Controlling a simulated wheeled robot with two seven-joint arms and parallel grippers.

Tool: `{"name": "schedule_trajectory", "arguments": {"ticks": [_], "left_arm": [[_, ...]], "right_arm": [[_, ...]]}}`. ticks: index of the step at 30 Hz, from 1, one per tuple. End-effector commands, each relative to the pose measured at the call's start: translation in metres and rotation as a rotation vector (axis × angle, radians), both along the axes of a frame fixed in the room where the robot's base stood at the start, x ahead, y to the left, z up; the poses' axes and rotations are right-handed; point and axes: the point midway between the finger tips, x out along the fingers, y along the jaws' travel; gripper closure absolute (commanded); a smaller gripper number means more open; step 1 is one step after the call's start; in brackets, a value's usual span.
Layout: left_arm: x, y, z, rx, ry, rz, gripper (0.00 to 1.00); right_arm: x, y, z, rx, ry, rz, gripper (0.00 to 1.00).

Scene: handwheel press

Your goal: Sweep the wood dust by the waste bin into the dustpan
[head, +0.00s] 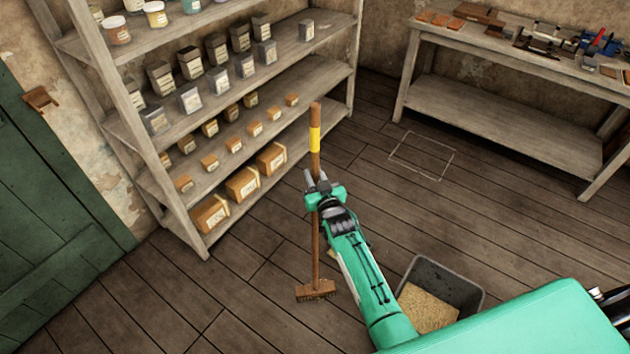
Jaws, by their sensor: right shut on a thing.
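A long-handled broom (316,240) stands nearly upright, with a brown wooden handle, a yellow band near its top and a brush head (316,290) at or close to the floor. My right gripper (317,187) is shut on the handle below the yellow band. A dark grey bin (450,274) stands to the right of my right forearm, with pale wood dust (430,310) inside it. A small tan patch shows beside my forearm; I cannot tell if it is dust. I see no dustpan. My left gripper is out of view.
Wooden shelves (235,120) with tins and boxes stand at the left, beside a green door (50,220). A workbench (530,45) with tools stands at the back right. A pale outlined rectangle (421,157) marks the floor. The plank floor between is clear.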

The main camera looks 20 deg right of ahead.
Motion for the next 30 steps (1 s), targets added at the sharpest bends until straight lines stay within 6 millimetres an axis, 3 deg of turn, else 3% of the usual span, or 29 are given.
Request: {"name": "schedule_trajectory", "arguments": {"ticks": [1, 6, 30], "left_arm": [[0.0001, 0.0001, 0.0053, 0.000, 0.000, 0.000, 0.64], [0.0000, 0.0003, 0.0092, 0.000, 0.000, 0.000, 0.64], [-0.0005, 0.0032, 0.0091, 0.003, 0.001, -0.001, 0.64]], "right_arm": [[0.0030, -0.0007, 0.0108, -0.001, -0.008, 0.000, 1.00], [0.0066, -0.0016, 0.0183, -0.001, -0.009, 0.000, 1.00], [0.0070, -0.0016, 0.0186, -0.001, -0.009, 0.000, 1.00]]}}
